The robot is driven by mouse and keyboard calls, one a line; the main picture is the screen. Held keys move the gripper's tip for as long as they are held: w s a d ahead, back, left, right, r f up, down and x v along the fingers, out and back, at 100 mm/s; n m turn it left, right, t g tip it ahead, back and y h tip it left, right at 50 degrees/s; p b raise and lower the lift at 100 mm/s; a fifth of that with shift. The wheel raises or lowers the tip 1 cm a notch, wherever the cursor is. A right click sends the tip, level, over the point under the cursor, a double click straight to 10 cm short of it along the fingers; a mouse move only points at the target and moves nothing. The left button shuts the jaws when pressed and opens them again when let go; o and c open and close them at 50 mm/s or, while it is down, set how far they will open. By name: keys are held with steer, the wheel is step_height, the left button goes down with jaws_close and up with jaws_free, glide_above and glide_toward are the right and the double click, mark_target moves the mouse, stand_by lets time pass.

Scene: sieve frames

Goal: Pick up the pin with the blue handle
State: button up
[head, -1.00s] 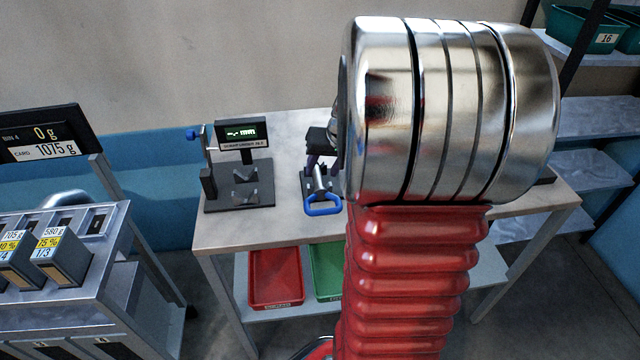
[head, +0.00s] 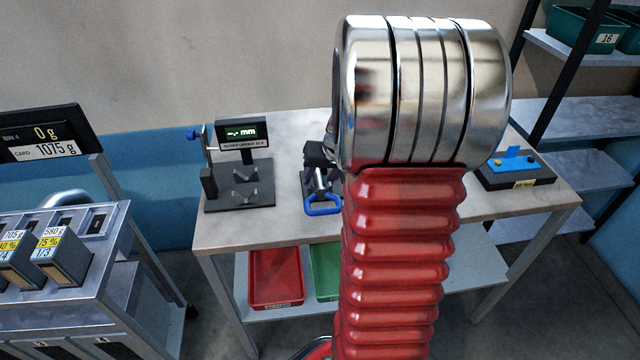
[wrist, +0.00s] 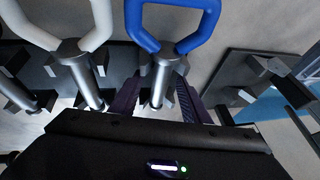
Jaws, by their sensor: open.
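The pin with the blue handle shows in the head view (head: 322,207) near the table's front edge, its handle toward me. In the wrist view its blue loop (wrist: 172,45) is at top centre, with a grey collar and metal shaft below. My gripper (wrist: 158,88) is open, one dark finger on each side of that shaft. I cannot tell whether either finger touches it. In the head view my gripper (head: 320,160) is just behind the handle, partly hidden by my arm. A pin with a white handle (wrist: 90,30) is left of it in the wrist view.
A gauge stand with a display (head: 240,132) stands left of the pin on the table (head: 225,236). A black box with a blue top piece (head: 514,168) sits at the table's right. Red (head: 276,277) and green trays are on the shelf below.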

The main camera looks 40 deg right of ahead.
steer(key=shift+c, duration=0.4)
jaws_close()
steer(key=shift+d, duration=0.1)
